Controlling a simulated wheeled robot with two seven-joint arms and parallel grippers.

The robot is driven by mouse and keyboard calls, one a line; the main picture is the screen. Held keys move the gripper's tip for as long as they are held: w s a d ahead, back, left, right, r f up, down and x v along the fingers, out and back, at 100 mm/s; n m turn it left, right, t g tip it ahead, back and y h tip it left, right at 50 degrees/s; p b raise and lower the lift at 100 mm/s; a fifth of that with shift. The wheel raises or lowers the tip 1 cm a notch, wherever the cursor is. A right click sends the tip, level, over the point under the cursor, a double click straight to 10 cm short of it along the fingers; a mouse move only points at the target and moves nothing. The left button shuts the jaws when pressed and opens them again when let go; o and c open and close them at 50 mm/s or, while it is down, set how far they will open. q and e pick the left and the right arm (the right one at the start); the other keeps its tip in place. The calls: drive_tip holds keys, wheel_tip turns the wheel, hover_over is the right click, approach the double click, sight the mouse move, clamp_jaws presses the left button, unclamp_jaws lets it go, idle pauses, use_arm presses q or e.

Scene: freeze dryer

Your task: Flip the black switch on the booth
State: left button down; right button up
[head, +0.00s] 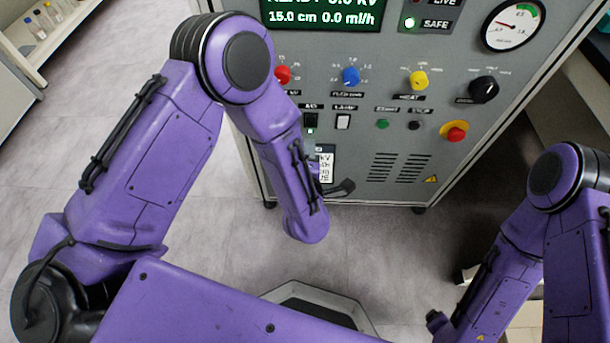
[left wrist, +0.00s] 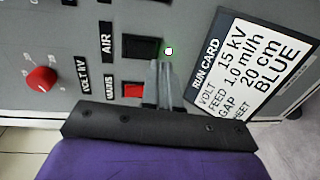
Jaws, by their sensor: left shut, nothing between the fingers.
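The booth's grey panel (head: 400,130) stands ahead. Its black switch (head: 310,120), marked AIR, is on the lower left of the panel, just above my left forearm. My left gripper (left wrist: 159,68) is shut and empty. Its fingertips overlap the lower right edge of the black switch in that view; I cannot tell whether they touch it.
A red MAINS switch (left wrist: 133,90) sits close beside my left fingers. A white lamp switch (head: 343,121) is right of the black one. A run card (left wrist: 250,65) is near the fingers. Red (head: 283,75), blue (head: 351,76), yellow (head: 419,80) and black (head: 484,89) knobs line the panel above.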

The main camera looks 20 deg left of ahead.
use_arm(q)
drive_tip(key=s+d+f, duration=0.1)
drive_tip(key=s+d, duration=0.1)
drive_tip(key=s, duration=0.7)
drive_tip(key=shift+s+d+p, duration=0.15)
drive_tip(key=shift+d+p, duration=0.15)
drive_tip(key=shift+d, duration=0.05)
drive_tip(key=shift+f, duration=0.1)
